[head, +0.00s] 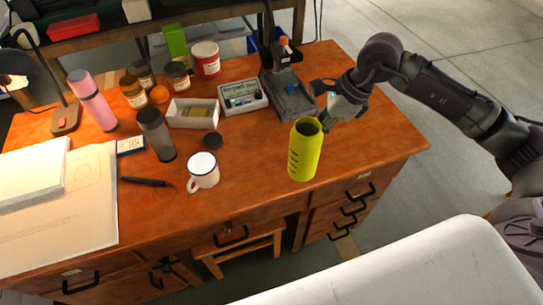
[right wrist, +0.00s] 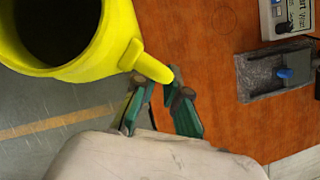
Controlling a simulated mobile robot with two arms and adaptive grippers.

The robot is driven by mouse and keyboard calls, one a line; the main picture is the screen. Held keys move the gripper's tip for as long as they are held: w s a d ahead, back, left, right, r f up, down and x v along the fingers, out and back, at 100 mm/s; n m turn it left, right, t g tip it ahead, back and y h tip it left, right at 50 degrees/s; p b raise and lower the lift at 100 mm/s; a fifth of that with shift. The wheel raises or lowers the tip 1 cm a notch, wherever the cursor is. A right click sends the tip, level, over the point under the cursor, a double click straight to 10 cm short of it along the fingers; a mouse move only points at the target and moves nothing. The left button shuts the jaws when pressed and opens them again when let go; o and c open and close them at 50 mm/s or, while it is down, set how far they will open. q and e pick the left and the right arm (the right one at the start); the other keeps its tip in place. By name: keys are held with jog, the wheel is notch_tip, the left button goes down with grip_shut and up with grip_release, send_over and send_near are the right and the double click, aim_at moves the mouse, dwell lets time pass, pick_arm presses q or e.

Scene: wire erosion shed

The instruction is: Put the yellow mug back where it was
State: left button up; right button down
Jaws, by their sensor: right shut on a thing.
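The tall yellow mug (head: 304,155), with dark marks on its side, is upright at the right front part of the desk in the head view. I cannot tell whether its base touches the wood. In the right wrist view the mug (right wrist: 108,52) shows its open dark mouth and its handle, which reaches between my fingers. My right gripper (head: 329,120) is behind and right of the mug, shut on its handle; its green fingers also show in the right wrist view (right wrist: 168,92). My left gripper is in neither view.
The wooden desk (head: 255,185) is bare around the mug. A white enamel mug (head: 204,172) stands to the left. A grey tray (head: 290,104) and a boxed meter (head: 243,97) lie behind. A dark cylinder (head: 157,135), jars and papers fill the left.

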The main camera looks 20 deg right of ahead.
jog(key=w+d+f+m+t+h+b, duration=0.1)
jog(key=w+d+m+t+h+b, duration=0.15)
jog(key=d+m, duration=0.45)
jog(key=w+a+f+p, duration=0.1)
jog(key=w+a+f, duration=0.1)
jog(key=w+f, duration=0.1)
jog(key=w+a+f+m+p, duration=0.1)
jog(key=w+a+f, duration=0.2)
jog(key=f, duration=0.1)
jog(key=w+a+f+m+p, duration=0.1)
jog(key=w+a+f, duration=0.2)
jog(key=shift+w+a+f, duration=0.2)
jog(key=shift+w+a, duration=0.05)
jog(key=shift+w, duration=0.1)
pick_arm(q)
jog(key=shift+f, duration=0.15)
pick_arm(e)
jog(key=shift+f, duration=0.3)
jog(key=c, duration=1.2)
grip_release()
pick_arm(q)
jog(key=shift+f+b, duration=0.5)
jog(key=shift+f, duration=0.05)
pick_arm(e)
jog(key=v, duration=1.2)
